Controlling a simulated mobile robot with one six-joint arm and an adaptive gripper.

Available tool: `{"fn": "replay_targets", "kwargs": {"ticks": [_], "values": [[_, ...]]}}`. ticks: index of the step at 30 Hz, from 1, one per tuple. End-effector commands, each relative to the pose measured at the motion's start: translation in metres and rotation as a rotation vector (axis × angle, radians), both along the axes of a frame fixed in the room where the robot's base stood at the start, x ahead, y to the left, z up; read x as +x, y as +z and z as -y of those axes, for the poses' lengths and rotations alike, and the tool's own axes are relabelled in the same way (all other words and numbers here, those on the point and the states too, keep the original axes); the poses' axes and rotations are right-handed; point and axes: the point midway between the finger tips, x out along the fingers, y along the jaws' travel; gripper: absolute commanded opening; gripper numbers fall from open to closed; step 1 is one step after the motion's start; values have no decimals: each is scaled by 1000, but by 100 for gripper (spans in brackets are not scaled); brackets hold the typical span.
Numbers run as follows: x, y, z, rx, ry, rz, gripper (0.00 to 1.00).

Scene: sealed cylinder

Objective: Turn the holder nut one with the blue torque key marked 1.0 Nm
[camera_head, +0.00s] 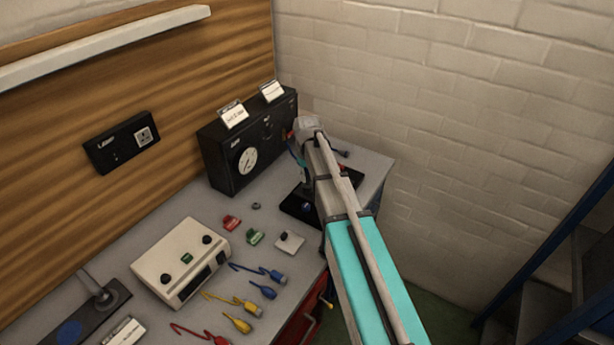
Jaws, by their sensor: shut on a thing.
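My arm reaches from the lower right to the far end of the grey bench. My gripper (298,154) is at its end, mostly hidden behind my wrist, above a black stand (298,206). It is shut on a slim thing, taken as the blue torque key; only a small blue-green part shows, and no 1.0 Nm marking can be read. A small blue spot (306,207) shows on the stand. The holder nut one cannot be made out; my arm covers much of the stand. Whether the key touches a nut cannot be told.
A black box with a dial (247,160) stands close left of my gripper. A beige instrument (181,262), small red (232,222) and green (255,237) pieces, and several blue, yellow and red leads lie nearer. A brick wall (450,100) is at right.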

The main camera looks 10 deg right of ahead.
Motion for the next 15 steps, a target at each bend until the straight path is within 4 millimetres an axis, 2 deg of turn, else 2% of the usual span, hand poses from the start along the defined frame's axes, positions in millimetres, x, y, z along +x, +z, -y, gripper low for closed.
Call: {"fn": "replay_targets", "kwargs": {"ticks": [8, 15], "values": [[0, 0, 0, 0, -10, 0, 0], [0, 0, 0, 0, -139, 0, 0]]}}
